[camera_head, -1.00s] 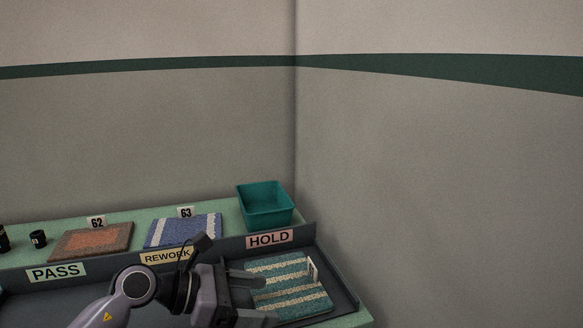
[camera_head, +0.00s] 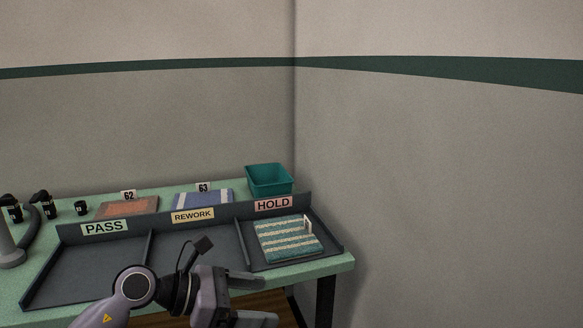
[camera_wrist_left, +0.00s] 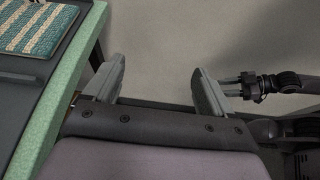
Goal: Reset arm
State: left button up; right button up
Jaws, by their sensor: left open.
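My left gripper (camera_head: 262,300) is open and empty in the head view, in front of the table's near edge. In the left wrist view its two fingers (camera_wrist_left: 157,88) are spread apart with only floor between them. A teal and cream striped sample (camera_head: 288,239) with a small white tag lies in the HOLD compartment of the dark tray (camera_head: 100,272). The sample also shows in the left wrist view (camera_wrist_left: 38,27), left of the fingers and apart from them. My right gripper is not seen in the head view.
The green table (camera_head: 335,262) stands by the corner walls. The PASS and REWORK compartments look empty where visible. Behind the tray lie an orange-brown sample (camera_head: 128,207), a blue striped sample (camera_head: 204,199) and a teal bin (camera_head: 269,180). Dark cylinders stand at the left.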

pick_arm(q)
jog(key=s+a+f+m+t+y, duration=0.3)
jog(key=s+a+f+m+y, duration=0.2)
jog(key=s+f+m, duration=0.6)
jog(key=s+a+f+m+t+y, duration=0.3)
jog(key=s+a+f+m, duration=0.6)
jog(key=f, duration=0.6)
jog(key=s+m+y, duration=0.2)
jog(key=m, duration=0.1)
jog(key=shift+f+m+y, duration=0.2)
jog(key=shift+m+y, duration=0.1)
jog(key=shift+m, duration=0.1)
